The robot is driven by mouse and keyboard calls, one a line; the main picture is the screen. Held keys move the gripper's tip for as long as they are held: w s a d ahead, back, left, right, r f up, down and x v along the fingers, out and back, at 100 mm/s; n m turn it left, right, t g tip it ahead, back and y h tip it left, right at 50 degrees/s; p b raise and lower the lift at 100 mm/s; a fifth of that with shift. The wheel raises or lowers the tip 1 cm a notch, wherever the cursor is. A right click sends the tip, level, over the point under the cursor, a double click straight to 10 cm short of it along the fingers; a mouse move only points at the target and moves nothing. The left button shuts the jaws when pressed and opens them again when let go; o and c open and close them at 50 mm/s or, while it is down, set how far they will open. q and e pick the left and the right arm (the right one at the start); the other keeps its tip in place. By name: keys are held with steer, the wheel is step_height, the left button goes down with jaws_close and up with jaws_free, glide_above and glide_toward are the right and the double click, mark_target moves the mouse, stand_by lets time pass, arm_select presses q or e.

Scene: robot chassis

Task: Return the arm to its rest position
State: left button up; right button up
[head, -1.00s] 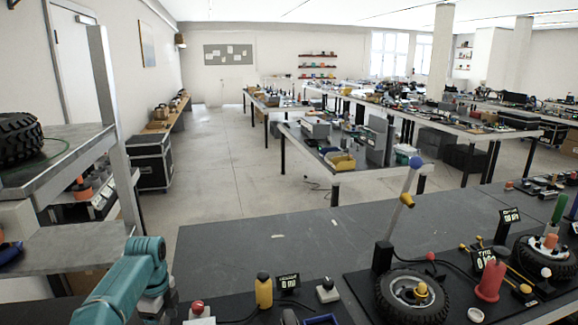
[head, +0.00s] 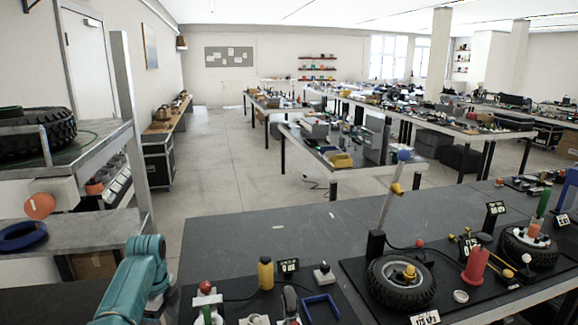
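A teal arm of mine (head: 140,278) comes in from the lower left in the head view. Its bent joint stands above the near-left edge of the dark workbench (head: 262,238), and grey links lead down from it to the bottom edge of the picture. No gripper fingers show on it, so I cannot see whether it holds anything. No right arm or right gripper is in view.
The bench bears a yellow bottle (head: 265,273), a blue frame (head: 321,306), a wheel (head: 400,284) with a blue-tipped lever (head: 392,195) behind it, and a red cone (head: 475,266). A shelf with a tyre (head: 38,136) stands left. The bench's far-left part is clear.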

arm_select(q)
steer(key=s+d+f+n+h, duration=0.1)
steer(key=s+d+f+n, duration=0.2)
steer(key=f, duration=0.4)
steer(key=d+f+n+h+b, duration=0.1)
steer(key=d+f+n, duration=0.1)
steer(key=d+f, duration=0.35)
steer(key=s+d+f+n, duration=0.2)
steer(key=d+f+n, duration=0.1)
steer(key=f, duration=0.6)
steer(key=s+d+f+n, duration=0.1)
steer(key=s+n, duration=0.3)
steer(key=s, duration=0.5)
steer(key=s+d+f+n+h+b, duration=0.1)
steer(key=s+d+n, duration=0.3)
steer(key=s, duration=0.6)
steer(key=s+d+f+n+h, duration=0.1)
steer(key=s+n, duration=0.4)
steer(key=s, duration=0.5)
steer(key=x, duration=0.2)
steer(key=shift+d+f, duration=0.15)
steer(key=shift+d, duration=0.2)
arm_select(e)
steer(key=f, duration=0.3)
steer(key=shift+w+d, duration=0.15)
steer(key=shift+w, duration=0.25)
